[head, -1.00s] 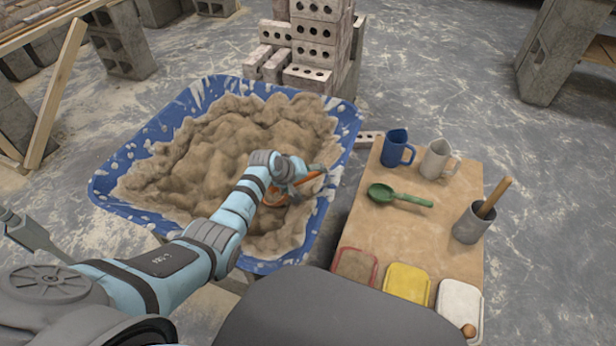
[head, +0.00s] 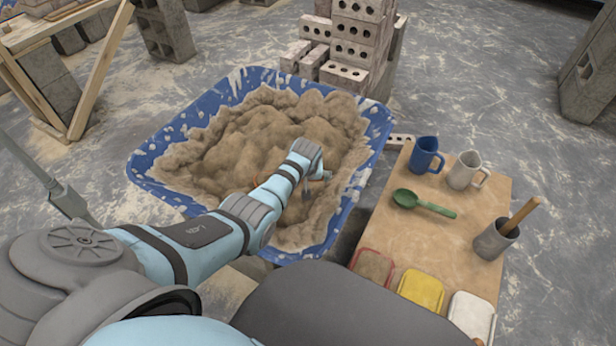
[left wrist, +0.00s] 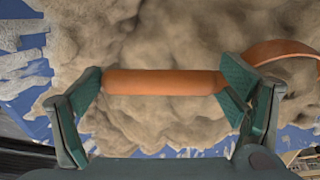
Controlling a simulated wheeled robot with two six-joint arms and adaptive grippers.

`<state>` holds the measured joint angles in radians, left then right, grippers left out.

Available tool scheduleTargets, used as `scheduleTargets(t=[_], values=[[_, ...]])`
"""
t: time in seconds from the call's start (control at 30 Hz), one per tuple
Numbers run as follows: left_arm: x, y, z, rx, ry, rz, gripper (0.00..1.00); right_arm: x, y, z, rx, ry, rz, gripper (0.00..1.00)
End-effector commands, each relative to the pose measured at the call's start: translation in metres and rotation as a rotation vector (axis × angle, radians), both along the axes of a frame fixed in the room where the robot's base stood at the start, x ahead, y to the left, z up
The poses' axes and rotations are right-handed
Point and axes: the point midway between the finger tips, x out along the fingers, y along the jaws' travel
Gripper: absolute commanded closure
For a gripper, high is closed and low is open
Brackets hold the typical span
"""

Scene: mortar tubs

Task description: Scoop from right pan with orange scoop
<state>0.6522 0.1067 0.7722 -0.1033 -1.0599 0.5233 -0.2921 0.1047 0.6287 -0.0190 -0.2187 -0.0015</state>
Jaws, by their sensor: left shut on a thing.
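A large blue tub (head: 150,160) full of brown mortar (head: 250,130) stands in the middle of the head view. My left gripper (head: 316,186) is over the right part of the mortar. In the left wrist view, my left gripper (left wrist: 165,95) is shut on the orange scoop (left wrist: 165,82), with one finger at each end of its handle. The scoop's curved rim shows at the right edge, against the mortar; its contents cannot be seen. In the head view the scoop is mostly hidden behind my arm and gripper. My right gripper is not in view.
A wooden table (head: 430,235) on the right holds a blue mug (head: 424,153), a white mug (head: 463,170), a green scoop (head: 422,204), a grey pot (head: 493,242) and red, yellow and white pans (head: 421,289). Bricks (head: 355,50) are stacked behind the tub.

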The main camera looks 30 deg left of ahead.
Motion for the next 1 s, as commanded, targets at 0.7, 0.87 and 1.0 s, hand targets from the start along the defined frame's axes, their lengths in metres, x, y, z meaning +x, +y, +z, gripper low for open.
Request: scheduleTargets(t=[0.7, 0.87, 1.0], values=[[0.004, -0.006, 0.094, 0.054, 0.034, 0.004, 0.72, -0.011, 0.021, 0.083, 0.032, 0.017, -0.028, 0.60], [0.004, -0.006, 0.095, 0.057, 0.036, 0.003, 0.72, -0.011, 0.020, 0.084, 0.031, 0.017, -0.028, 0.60], [0.004, -0.006, 0.094, 0.057, 0.036, 0.004, 0.72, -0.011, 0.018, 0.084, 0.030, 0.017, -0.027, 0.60]])
